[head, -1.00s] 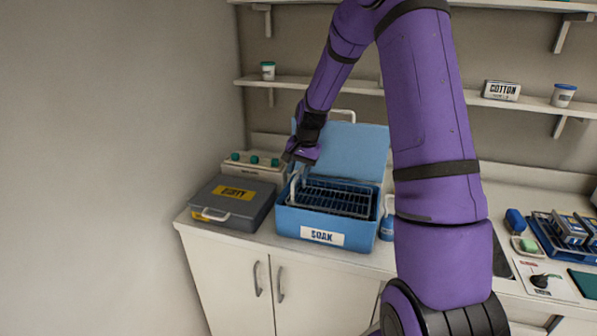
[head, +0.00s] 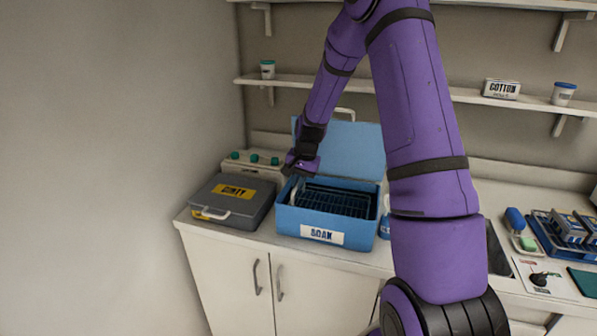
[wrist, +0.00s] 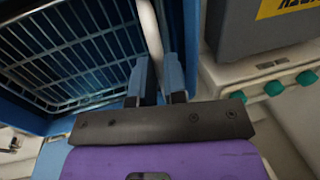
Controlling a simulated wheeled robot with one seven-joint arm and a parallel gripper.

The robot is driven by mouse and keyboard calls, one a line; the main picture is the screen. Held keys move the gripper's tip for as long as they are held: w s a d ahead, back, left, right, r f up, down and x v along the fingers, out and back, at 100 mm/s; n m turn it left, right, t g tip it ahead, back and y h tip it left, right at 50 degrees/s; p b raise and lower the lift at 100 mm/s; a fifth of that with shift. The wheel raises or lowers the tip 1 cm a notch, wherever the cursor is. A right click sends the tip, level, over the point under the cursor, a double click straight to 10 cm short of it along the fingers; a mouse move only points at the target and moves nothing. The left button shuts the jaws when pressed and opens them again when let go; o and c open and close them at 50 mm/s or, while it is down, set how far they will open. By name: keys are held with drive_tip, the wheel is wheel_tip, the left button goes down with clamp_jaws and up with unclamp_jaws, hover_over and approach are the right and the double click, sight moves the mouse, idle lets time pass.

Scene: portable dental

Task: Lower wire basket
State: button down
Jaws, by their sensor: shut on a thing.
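The wire basket (head: 338,199) sits inside the open blue box labelled SOAK (head: 365,235), low between its walls. In the wrist view the basket's wire grid (wrist: 75,50) shows at the left. My gripper (head: 297,176) is at the box's left end. In the wrist view my gripper (wrist: 157,80) is shut on the basket's pale handle (wrist: 150,35), which runs up between the two fingers. The basket's underside is hidden in the box, so I cannot tell whether it touches the bottom.
The box's raised lid (head: 345,148) stands behind. A grey case labelled DIRTY (head: 232,203) is close on the left, with a white unit with green knobs (head: 253,160) behind it.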

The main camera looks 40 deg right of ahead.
drive_tip(key=shift+s+f, duration=0.1)
drive_tip(key=shift+f, duration=1.65)
drive_tip(key=c, duration=1.2)
unclamp_jaws()
drive_tip(key=shift+f, duration=0.1)
drive_tip(key=shift+o, duration=0.2)
wheel_tip(320, 180, up, 11)
drive_tip(key=s+d, duration=0.1)
drive_tip(key=shift+s+d+f, duration=0.15)
drive_tip(key=shift+s, duration=0.1)
